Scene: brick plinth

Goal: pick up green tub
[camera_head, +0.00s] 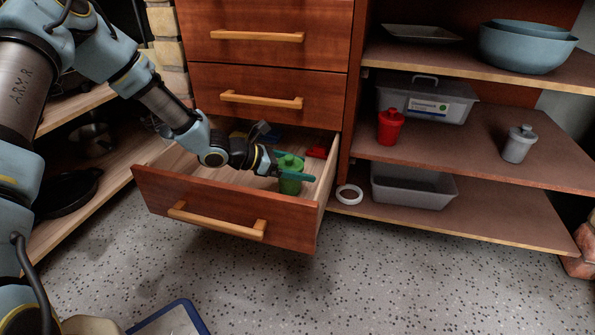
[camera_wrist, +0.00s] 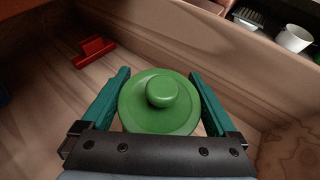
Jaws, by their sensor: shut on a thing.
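The green tub (camera_head: 290,176) is upright in the open wooden drawer (camera_head: 223,211), near its right end. In the wrist view the tub (camera_wrist: 160,102) shows from above, with a round lid and a knob. My gripper (camera_head: 291,167) reaches into the drawer from the left. Its teal fingers are on either side of the tub, and the gripper is shut on it. In the wrist view my gripper (camera_wrist: 162,95) has one finger along each side of the lid. The tub's base is hidden by the drawer front, so I cannot tell whether it touches the drawer floor.
A red object (camera_head: 317,152) lies in the drawer behind the tub; it also shows in the wrist view (camera_wrist: 94,51). Closed drawers stand above.

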